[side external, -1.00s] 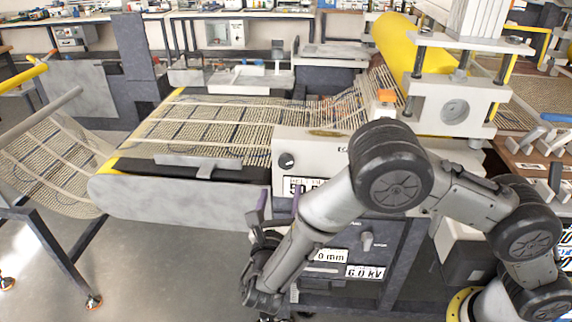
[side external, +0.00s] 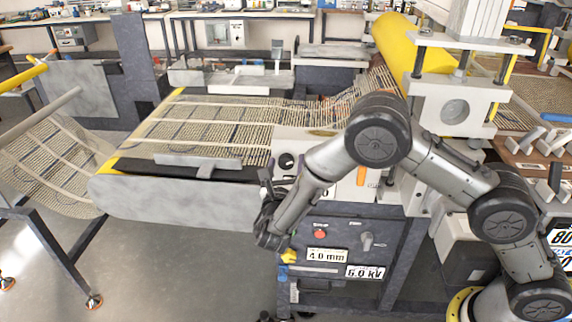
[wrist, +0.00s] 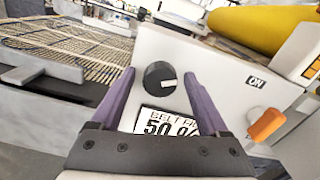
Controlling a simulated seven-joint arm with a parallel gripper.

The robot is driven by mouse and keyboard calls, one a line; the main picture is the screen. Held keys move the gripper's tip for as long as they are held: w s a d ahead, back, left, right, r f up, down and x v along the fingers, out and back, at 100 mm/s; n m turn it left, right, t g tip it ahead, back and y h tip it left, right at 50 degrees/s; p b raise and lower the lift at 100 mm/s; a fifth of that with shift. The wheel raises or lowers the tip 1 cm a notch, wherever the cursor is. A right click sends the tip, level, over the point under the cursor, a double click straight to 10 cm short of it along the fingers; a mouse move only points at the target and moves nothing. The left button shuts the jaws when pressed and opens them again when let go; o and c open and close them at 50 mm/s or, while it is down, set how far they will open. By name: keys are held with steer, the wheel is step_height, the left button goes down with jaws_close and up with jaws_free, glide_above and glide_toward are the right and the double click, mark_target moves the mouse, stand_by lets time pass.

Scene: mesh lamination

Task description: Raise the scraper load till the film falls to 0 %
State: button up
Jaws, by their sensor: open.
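A black round knob (wrist: 159,78) with a white mark sits on the white machine panel (wrist: 200,68). In the side view the knob (side external: 287,160) is just up and right of my gripper (side external: 266,182). In the wrist view my gripper (wrist: 152,100) is open, its purple fingers on either side of the knob in the picture; contact cannot be told. A display (wrist: 168,123) below the knob reads about 50 %, its label partly hidden and starting "BELT". An orange handle (wrist: 266,124) is at the right. I cannot identify the scraper load control or a film reading.
Mesh (side external: 215,125) runs over the conveyor towards a yellow roller (side external: 400,45). A lower panel has a red button (side external: 320,234), a grey knob (side external: 367,240) and plates reading 40 mm (side external: 327,255) and 6.0 kV (side external: 365,272). Open floor lies at the lower left.

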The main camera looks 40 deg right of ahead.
jaws_close()
steer(key=shift+m, duration=0.3)
steer(key=m, duration=0.3)
steer(key=shift+a+m, duration=0.1)
steer(key=shift+m, duration=1.9)
jaws_free()
